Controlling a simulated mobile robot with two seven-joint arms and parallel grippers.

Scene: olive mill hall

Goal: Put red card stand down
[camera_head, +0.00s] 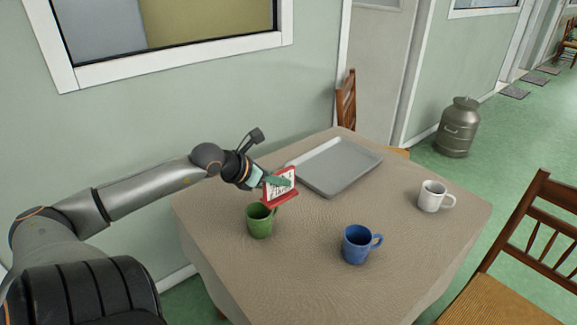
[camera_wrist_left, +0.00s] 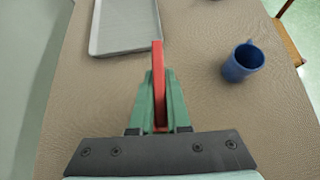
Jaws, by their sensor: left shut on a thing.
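The red card stand (camera_head: 281,186), a red frame with a white card bearing dark writing, is at the left part of the table, just behind the green mug. My left gripper (camera_head: 272,181) is shut on it, coming in from the left. In the left wrist view the red card stand (camera_wrist_left: 158,85) shows edge-on between the two green fingers of my left gripper (camera_wrist_left: 159,100). The stand looks upright. I cannot tell whether its base touches the table. My right gripper is not in view.
The table (camera_head: 310,275) has a beige cover. A grey tray (camera_head: 338,166) lies behind the stand. A green mug (camera_head: 259,221) stands close in front, a blue mug (camera_head: 356,245) front right, a white mug (camera_head: 431,197) far right. Chairs (camera_head: 535,230) stand around. The table's middle is clear.

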